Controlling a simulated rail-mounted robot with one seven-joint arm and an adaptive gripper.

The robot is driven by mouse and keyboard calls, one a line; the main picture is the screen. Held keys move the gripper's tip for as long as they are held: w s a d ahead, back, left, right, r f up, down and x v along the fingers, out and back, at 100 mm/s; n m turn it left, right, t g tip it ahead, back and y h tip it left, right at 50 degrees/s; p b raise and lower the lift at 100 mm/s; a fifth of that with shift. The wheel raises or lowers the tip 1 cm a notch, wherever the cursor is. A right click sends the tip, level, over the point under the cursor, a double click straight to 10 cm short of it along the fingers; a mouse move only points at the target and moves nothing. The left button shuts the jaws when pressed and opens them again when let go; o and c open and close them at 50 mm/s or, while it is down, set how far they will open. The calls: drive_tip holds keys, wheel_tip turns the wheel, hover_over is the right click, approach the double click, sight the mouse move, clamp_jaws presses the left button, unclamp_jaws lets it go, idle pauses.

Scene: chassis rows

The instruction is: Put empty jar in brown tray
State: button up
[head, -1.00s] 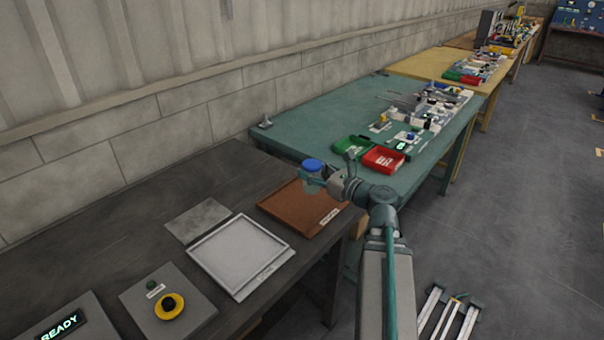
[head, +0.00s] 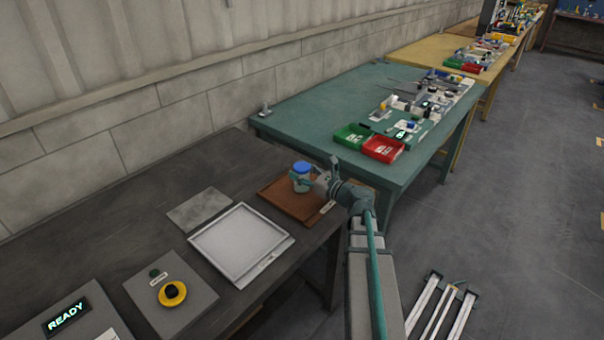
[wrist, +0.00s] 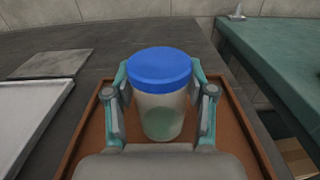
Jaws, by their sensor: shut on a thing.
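The jar (head: 302,177) is clear with a blue lid and is upright. In the wrist view the jar (wrist: 160,105) fills the middle, with pale greenish clear walls. My gripper (head: 303,182) is shut on it, with one teal finger on each side in the wrist view (wrist: 160,100). The brown tray (head: 275,193) lies on the dark bench, and the jar is over it. The tray's rim (wrist: 90,130) shows around the jar in the wrist view. I cannot tell whether the jar's base touches the tray floor.
A white tray (head: 240,243) and a grey plate (head: 200,208) lie left of the brown tray. A panel with a yellow and black button (head: 172,293) is nearer. The green table (head: 300,122) with green and red bins (head: 384,149) stands beyond.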

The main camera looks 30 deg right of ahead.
drive_tip(key=shift+f, duration=0.25)
drive_tip(key=shift+f, duration=0.15)
drive_tip(key=o, duration=1.1)
drive_tip(key=shift+o, duration=0.2)
drive_tip(key=b+v, duration=0.1)
drive_tip(key=v, duration=1.1)
